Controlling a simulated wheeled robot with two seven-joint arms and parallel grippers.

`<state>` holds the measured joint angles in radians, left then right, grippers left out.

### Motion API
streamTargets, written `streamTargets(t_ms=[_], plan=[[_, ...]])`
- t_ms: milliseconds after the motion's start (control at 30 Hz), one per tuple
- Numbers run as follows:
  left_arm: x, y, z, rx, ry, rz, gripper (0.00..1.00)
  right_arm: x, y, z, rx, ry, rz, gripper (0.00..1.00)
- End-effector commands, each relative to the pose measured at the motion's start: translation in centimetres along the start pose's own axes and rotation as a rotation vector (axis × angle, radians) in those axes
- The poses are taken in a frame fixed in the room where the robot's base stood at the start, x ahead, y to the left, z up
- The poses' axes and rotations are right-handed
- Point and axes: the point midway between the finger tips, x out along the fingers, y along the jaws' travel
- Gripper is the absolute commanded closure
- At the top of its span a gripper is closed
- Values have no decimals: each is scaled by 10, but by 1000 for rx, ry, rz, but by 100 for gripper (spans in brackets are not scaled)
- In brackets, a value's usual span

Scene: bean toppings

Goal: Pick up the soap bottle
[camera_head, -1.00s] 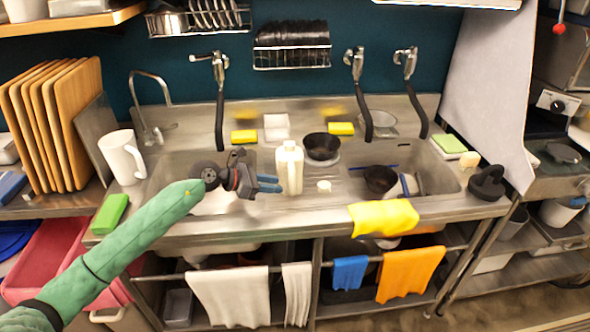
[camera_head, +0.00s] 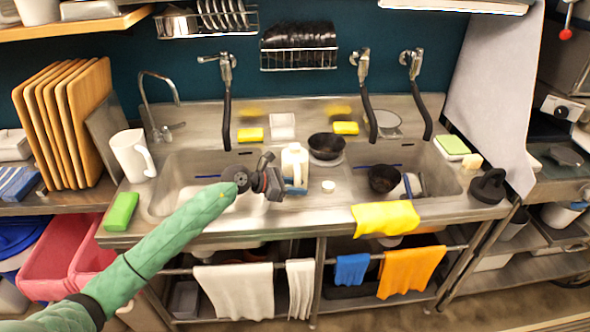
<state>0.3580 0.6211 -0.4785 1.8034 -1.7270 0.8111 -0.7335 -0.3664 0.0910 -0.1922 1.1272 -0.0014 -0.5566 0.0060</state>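The soap bottle (camera_head: 294,158) is white and stands upright on the steel divider between the two sinks. My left gripper (camera_head: 295,186) reaches in from the left at the bottle's lower half. Its blue fingers overlap the bottle in this view, and the dark gripper body sits just left of it. The lower part of the bottle is partly hidden by the fingers. I cannot tell whether they press on it. My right gripper is out of view.
A white jug (camera_head: 132,156) and a green sponge (camera_head: 121,211) stand on the left. A black bowl (camera_head: 326,146) is behind the bottle, and a small white lid (camera_head: 328,186) lies to its right. A yellow cloth (camera_head: 386,218) hangs over the front edge.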

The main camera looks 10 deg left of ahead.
Motion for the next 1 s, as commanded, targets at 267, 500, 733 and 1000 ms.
streamTargets(t_ms=[267,500,733,1000], plan=[[5,0,0,-1,0,-1,69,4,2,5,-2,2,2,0],[5,0,0,0,0,0,99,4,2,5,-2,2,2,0],[4,0,1,1,-2,0,100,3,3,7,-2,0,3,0],[2,0,7,3,-3,0,100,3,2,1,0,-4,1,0]])
